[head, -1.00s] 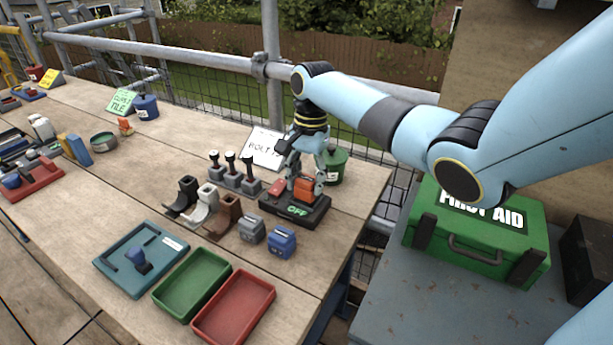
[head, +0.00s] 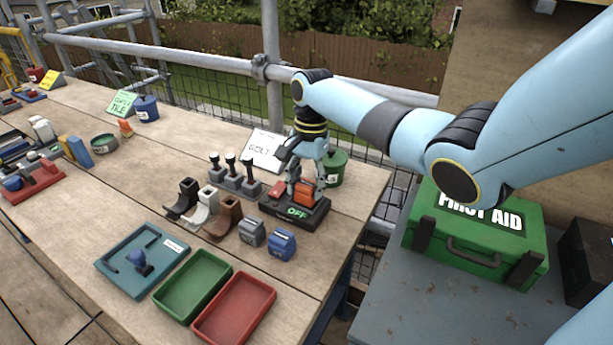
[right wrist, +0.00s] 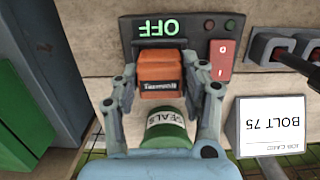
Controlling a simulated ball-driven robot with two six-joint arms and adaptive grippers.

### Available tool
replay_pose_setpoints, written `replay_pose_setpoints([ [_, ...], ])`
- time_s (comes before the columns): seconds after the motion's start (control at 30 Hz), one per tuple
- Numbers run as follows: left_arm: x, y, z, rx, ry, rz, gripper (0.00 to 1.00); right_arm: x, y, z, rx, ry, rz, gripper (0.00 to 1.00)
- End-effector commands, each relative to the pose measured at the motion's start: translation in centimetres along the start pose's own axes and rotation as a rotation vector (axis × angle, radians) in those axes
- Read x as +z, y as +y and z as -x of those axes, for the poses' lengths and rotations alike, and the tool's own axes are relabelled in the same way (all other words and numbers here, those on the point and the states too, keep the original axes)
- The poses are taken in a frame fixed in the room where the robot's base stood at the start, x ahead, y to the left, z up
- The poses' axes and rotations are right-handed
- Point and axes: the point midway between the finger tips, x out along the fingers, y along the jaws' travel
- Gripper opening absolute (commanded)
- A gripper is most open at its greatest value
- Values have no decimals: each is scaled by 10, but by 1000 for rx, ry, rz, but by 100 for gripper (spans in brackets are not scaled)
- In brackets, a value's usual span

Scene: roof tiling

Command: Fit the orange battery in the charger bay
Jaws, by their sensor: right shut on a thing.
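The orange battery (head: 304,194) is upright at the black charger (head: 319,212), low against its top. My right gripper (head: 305,184) is shut on the battery from above. The right wrist view shows the battery (right wrist: 160,85) between both fingertips (right wrist: 160,78), beside the charger's lit OFF sign and red rocker switch (right wrist: 221,60). The charger (right wrist: 190,22) lies partly behind the battery, and the bay is hidden under it, so I cannot tell how deep the battery sits. My left gripper is not in view.
Green (head: 166,313) and red (head: 206,331) trays lie at the front. A first aid box (head: 470,240) is right.

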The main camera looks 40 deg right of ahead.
Motion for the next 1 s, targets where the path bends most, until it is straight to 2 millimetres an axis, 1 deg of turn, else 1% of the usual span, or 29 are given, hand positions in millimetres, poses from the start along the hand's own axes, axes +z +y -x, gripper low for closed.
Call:
replay_pose_setpoints([
  [0.47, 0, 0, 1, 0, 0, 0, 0, 0, 0, -1, 0, 0, 0, 3],
  [0.8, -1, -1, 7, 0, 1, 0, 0, 0, -1, -2, -1, 0, 0, 3],
  [1.0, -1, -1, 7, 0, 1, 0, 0, 0, 0, -3, 0, 0, 0, 3],
])
